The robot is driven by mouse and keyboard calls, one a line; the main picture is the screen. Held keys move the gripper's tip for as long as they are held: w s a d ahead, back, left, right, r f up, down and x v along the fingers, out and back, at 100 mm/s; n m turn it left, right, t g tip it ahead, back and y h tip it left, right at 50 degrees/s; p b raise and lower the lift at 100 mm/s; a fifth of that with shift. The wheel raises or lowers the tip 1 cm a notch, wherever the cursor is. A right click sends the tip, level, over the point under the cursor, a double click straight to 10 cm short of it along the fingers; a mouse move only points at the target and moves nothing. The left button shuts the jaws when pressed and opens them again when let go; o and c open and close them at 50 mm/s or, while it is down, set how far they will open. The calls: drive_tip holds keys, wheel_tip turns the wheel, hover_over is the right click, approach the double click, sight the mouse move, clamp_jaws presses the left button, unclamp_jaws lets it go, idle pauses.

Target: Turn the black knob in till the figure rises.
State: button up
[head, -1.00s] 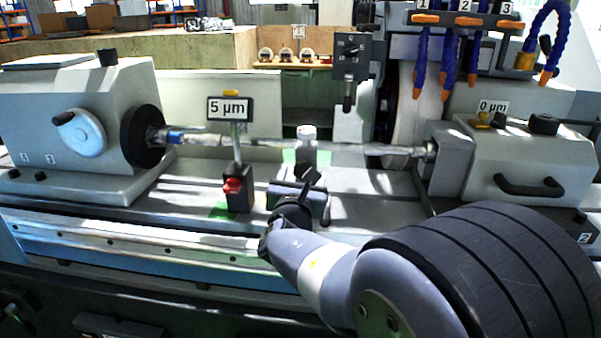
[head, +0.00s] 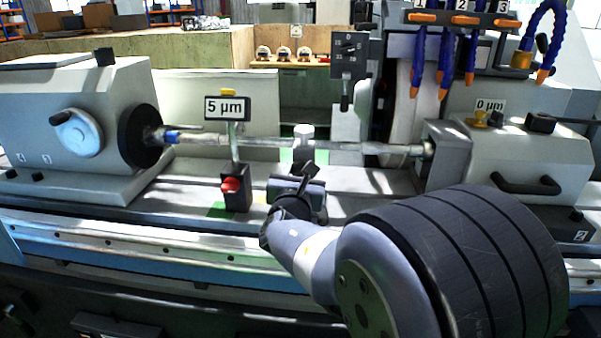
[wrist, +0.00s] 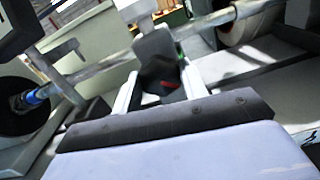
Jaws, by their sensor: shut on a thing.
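The black knob (wrist: 158,65), with a small red mark, sits between the fingers of my gripper (wrist: 160,92) in the wrist view. The fingers are shut on it, one light finger on each side. In the head view my gripper (head: 303,178) is at the steady rest (head: 304,143) under the long shaft, and it largely hides the knob there. The figure on the gauge display (head: 227,107), left of my gripper, reads 5 µm. A second display (head: 490,105), on the tailstock at the right, reads 0 µm.
The shaft (head: 240,141) runs from the headstock chuck (head: 141,136) to the tailstock (head: 530,155). The grinding wheel (head: 397,110) and blue coolant hoses (head: 445,70) are behind, at the right.

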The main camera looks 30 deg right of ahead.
drive_tip(key=shift+c, duration=0.5)
drive_tip(key=shift+f+b, duration=0.15)
drive_tip(key=shift+b, duration=0.4)
drive_tip(key=m+b, duration=0.1)
drive_tip(key=b, duration=0.1)
drive_tip(key=m+b, duration=0.1)
drive_tip(key=b, duration=0.1)
drive_tip(key=shift+f+m, duration=0.2)
drive_tip(key=shift+m, duration=0.1)
drive_tip(key=m+b, duration=0.3)
drive_tip(key=b, duration=0.1)
drive_tip(key=shift+r+b, duration=0.15)
drive_tip(key=shift+b, duration=0.15)
drive_tip(key=shift+r+m+b, duration=0.1)
drive_tip(key=shift+m+b, duration=0.4)
drive_tip(key=shift+m, duration=0.1)
drive_tip(key=shift+r, duration=0.1)
drive_tip(key=o, duration=1)
